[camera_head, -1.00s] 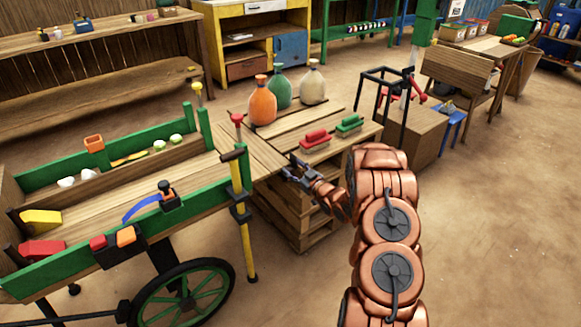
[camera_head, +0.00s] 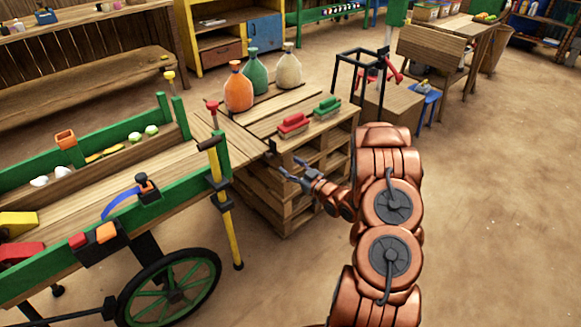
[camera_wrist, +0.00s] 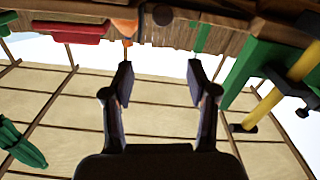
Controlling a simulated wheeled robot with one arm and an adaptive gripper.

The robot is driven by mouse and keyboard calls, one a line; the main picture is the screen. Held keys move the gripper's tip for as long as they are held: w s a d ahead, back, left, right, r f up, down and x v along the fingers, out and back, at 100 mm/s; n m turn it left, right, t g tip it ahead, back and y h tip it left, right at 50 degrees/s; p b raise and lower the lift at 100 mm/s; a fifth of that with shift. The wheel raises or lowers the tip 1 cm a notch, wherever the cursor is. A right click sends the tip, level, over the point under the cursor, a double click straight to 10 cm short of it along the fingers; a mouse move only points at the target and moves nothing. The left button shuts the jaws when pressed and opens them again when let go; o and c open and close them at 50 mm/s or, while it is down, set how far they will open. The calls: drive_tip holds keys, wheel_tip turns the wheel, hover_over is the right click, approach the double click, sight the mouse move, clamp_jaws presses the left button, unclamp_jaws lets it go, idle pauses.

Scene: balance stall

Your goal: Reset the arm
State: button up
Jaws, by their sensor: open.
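My gripper (camera_head: 287,171) is open and empty in the head view, in front of the pallet stack (camera_head: 285,205) and to the right of the green cart. In the wrist view my gripper (camera_wrist: 160,85) shows its two dark fingers spread apart with nothing between them. My copper-coloured arm reaches up from the bottom right of the head view.
The green cart (camera_head: 125,235) with a yellow post (camera_head: 228,225) stands left. The floor (camera_head: 490,220) at right is clear.

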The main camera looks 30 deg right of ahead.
drive_tip(key=shift+w, duration=0.1)
drive_tip(key=s+a+r+m+g+h, duration=0.3)
drive_tip(key=s+a+r+g+h, duration=0.3)
drive_tip(key=s+r+g, duration=0.5)
drive_tip(key=s+a+r+g+y, duration=0.1)
drive_tip(key=s+a+r+g, duration=0.15)
drive_tip(key=s+a, duration=0.6)
drive_tip(key=s+a+r+m+g+y, duration=0.15)
drive_tip(key=s+a+g, duration=0.35)
drive_tip(key=s, duration=0.7)
drive_tip(key=s+a+r+n+g+y, duration=0.1)
drive_tip(key=s+a+r+g, duration=0.1)
drive_tip(key=s+a, duration=0.75)
drive_tip(key=s+d+r+p, duration=0.1)
drive_tip(key=r+p, duration=1)
drive_tip(key=r, duration=0.1)
drive_tip(key=s+r+p, duration=0.2)
drive_tip(key=r+p, duration=0.9)
drive_tip(key=r, duration=0.1)
drive_tip(key=shift+d+r+t+p, duration=0.15)
drive_tip(key=shift+d+t+p, duration=0.2)
drive_tip(key=shift+t+p, duration=0.1)
drive_tip(key=shift+d+m, duration=0.1)
drive_tip(key=shift+m, duration=0.15)
